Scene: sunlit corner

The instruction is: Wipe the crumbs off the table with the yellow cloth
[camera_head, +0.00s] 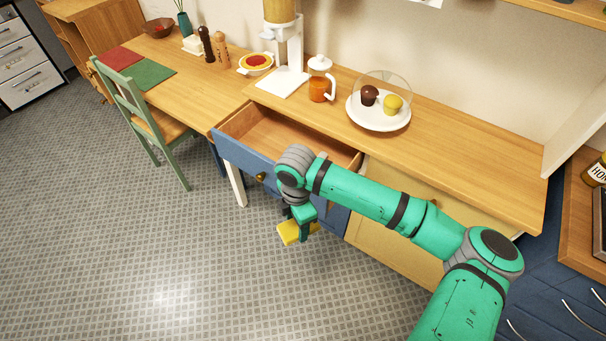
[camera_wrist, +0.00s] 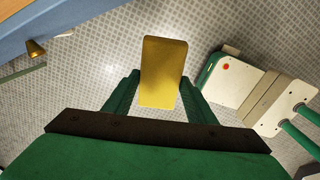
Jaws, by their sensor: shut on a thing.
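My gripper (camera_head: 302,222) is shut on the yellow cloth (camera_head: 290,233) and holds it above the floor, in front of the open blue drawer. In the wrist view the cloth (camera_wrist: 164,62) is a flat yellow piece between the two green fingers. The wooden table (camera_head: 190,88) stands at the back left, well away from my gripper, with a red mat (camera_head: 119,58) and a green mat (camera_head: 150,74) on it. I cannot make out any crumbs on it from here.
The blue drawer (camera_head: 243,155) stands open from the wooden counter (camera_head: 445,150). A green chair (camera_head: 140,105) stands at the table's front. The counter holds a domed plate (camera_head: 378,122) with muffins and a glass jug (camera_head: 319,88). The floor at left is clear.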

